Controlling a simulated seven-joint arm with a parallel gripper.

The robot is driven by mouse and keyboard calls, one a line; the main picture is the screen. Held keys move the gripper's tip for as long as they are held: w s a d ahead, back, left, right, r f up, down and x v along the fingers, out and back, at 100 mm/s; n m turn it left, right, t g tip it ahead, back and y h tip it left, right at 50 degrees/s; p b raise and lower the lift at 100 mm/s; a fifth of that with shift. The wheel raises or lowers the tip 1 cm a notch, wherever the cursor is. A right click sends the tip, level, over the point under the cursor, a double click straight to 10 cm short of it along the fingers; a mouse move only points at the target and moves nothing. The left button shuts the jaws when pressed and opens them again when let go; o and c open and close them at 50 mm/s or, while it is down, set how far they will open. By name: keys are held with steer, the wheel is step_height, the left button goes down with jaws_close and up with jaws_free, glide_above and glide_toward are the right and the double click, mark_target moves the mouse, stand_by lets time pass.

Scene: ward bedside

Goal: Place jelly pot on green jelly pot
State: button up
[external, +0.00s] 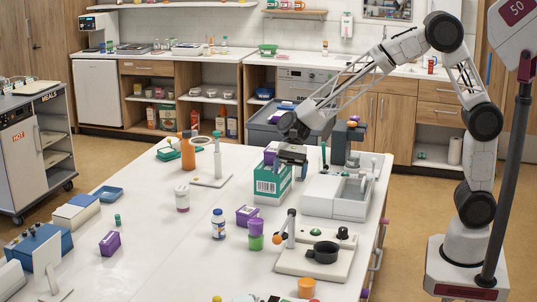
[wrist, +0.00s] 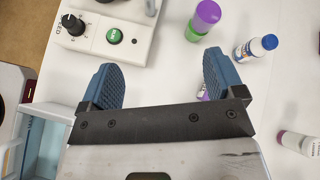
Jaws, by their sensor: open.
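A purple jelly pot (external: 256,226) sits on top of a green jelly pot (external: 256,242) on the white table, in line with it and upright as far as I can see. The pair also shows at the top of the wrist view, with the purple pot (wrist: 208,11) above the green pot (wrist: 194,33). My gripper (external: 291,158) is above the green-and-white box, behind the pots and apart from them. In the wrist view its blue fingers (wrist: 161,75) are wide apart with nothing between them.
A green-and-white box (external: 272,184) stands under my gripper. A white machine (external: 338,194) is to its right. A cream device with a dark ring (external: 322,252) stands right of the pots. A blue-and-white bottle (external: 218,224) and purple box (external: 247,214) are close by.

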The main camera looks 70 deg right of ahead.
steer(key=s+d+r+n+t+h, duration=0.1)
steer(key=s+d+r+n+h, duration=0.1)
steer(key=s+d, duration=0.6)
steer(key=s+d+r+n+t+h, duration=0.2)
steer(key=s+d+n+h, duration=0.3)
steer(key=s, duration=1.1)
steer(key=s+d+r+n+t+h, duration=0.1)
steer(key=s+d+n+h, duration=0.3)
steer(key=s+d, duration=0.8)
steer(key=shift+s+r+n+t, duration=0.3)
steer(key=shift+s+r+n, duration=0.3)
steer(key=shift+n, duration=0.2)
